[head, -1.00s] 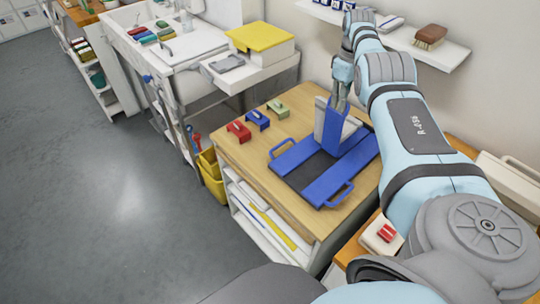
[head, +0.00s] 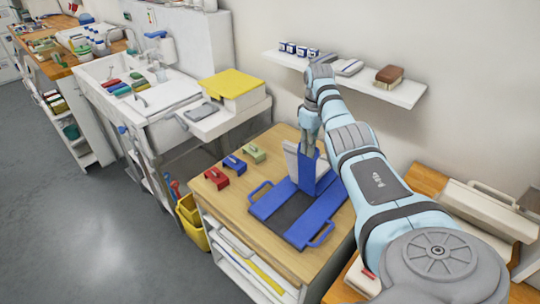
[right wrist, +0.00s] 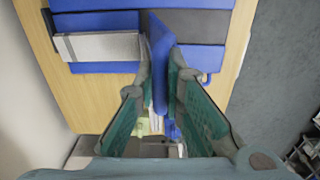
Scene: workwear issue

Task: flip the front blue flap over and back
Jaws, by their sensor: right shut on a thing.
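A blue and dark grey board (head: 270,209) with loop handles lies on the wooden worktop. A blue flap (head: 306,172) stands roughly upright on it, and a whitish flap (head: 291,158) stands beside it on the left. My right gripper (head: 309,150) is shut on the upper edge of the blue flap. In the right wrist view the blue flap (right wrist: 158,52) rises edge-on between my fingertips (right wrist: 160,78), and the pale flap (right wrist: 98,46) is to its left. The flap's lower edge is hard to see. My left gripper is not in view.
Red (head: 216,178), blue (head: 235,164) and green (head: 254,153) handled blocks stand at the worktop's left. A yellow-topped box (head: 235,86) stands near the sink.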

